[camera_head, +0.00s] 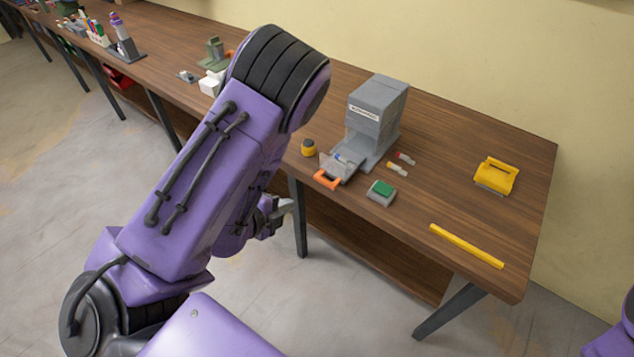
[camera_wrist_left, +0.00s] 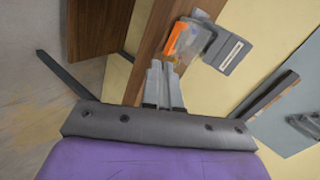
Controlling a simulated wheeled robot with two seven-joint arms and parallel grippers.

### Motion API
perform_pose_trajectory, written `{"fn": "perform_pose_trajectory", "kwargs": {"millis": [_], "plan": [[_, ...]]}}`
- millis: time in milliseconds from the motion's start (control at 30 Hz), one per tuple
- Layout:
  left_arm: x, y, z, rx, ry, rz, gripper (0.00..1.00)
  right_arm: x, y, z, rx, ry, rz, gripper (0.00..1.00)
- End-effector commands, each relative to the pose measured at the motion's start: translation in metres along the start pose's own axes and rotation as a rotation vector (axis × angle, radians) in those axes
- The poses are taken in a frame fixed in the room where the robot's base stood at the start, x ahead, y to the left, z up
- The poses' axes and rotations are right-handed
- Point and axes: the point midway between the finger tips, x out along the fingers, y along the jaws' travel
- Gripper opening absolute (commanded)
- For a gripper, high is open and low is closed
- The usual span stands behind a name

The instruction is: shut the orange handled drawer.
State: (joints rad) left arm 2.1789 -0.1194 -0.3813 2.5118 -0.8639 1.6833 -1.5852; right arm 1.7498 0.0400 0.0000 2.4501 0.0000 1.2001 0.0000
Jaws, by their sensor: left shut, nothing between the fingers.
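The grey box (camera_head: 377,112) stands on the wooden table with a small clear drawer (camera_head: 341,164) pulled out of its front. The drawer's orange handle (camera_head: 326,180) points toward the table's front edge. The handle (camera_wrist_left: 175,39) also shows in the left wrist view, just beyond my fingertips, with the grey box (camera_wrist_left: 228,52) to its right. My left gripper (camera_head: 288,206) is shut and empty in front of the table edge, left of the handle and apart from it in the head view. Its fingers (camera_wrist_left: 162,66) lie close together in the wrist view. My right gripper is out of view.
A green-topped block (camera_head: 381,191) sits right of the drawer and a yellow-topped cylinder (camera_head: 309,147) left of it. Small red and yellow pieces (camera_head: 398,166) lie beside the box. A yellow bar (camera_head: 466,246) and yellow device (camera_head: 495,176) are farther right.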

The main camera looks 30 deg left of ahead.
Motion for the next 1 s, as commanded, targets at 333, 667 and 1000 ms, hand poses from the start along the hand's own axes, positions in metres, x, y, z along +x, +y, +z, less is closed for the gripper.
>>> {"fn": "perform_pose_trajectory", "kwargs": {"millis": [333, 667, 1000], "plan": [[0.022, 0.005, -0.004, 0.208, 0.021, -0.023, 0.0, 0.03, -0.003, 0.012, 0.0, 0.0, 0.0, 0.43], [0.062, 0.002, -0.004, 0.205, 0.019, -0.02, 0.0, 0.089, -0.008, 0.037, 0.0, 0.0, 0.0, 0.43], [0.12, -0.018, -0.009, 0.203, 0.018, -0.017, 0.0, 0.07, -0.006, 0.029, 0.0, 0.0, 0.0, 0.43]]}}
